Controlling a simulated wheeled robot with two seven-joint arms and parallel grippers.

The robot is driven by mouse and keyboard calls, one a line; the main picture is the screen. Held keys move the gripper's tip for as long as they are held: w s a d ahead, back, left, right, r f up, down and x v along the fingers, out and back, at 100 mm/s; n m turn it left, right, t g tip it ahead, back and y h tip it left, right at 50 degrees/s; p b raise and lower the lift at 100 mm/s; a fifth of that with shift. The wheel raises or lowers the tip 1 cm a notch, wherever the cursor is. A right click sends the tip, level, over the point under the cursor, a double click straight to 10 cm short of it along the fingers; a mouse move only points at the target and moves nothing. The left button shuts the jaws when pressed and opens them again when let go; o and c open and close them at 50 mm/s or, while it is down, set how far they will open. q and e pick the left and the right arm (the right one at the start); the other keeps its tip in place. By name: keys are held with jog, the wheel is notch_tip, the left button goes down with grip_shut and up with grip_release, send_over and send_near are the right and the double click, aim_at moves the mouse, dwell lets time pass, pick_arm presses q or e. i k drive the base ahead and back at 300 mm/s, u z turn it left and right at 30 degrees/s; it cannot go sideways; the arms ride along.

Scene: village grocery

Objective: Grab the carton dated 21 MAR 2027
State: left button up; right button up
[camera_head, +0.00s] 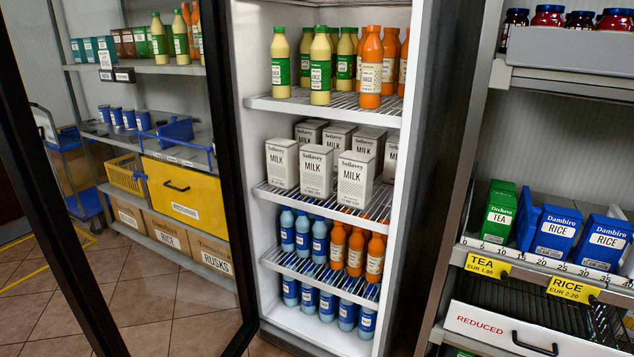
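Several white-and-grey milk cartons stand upright in two or more rows on a wire shelf (375,205) of the open fridge. Three are in front: a left carton (281,165), a middle carton (316,172) and a right carton (355,181). Behind them show further cartons (340,137), partly hidden, and one at the far right (391,160) cut off by the fridge's side wall. All show the word MILK on the front. Any date print is too small to read, so I cannot tell which carton carries 21 MAR 2027. Neither of my grippers is in view.
The fridge door (236,190) stands open on the left. Yellow and orange bottles (320,70) fill the shelf above; blue and orange bottles (337,246) stand below. The fridge's right side wall (410,120) is close to the cartons. A shelf with tea and rice boxes (557,232) is at right.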

aim_at(316, 161)
jog(key=u, duration=1.15)
jog(key=i, duration=0.5)
jog(key=z, duration=1)
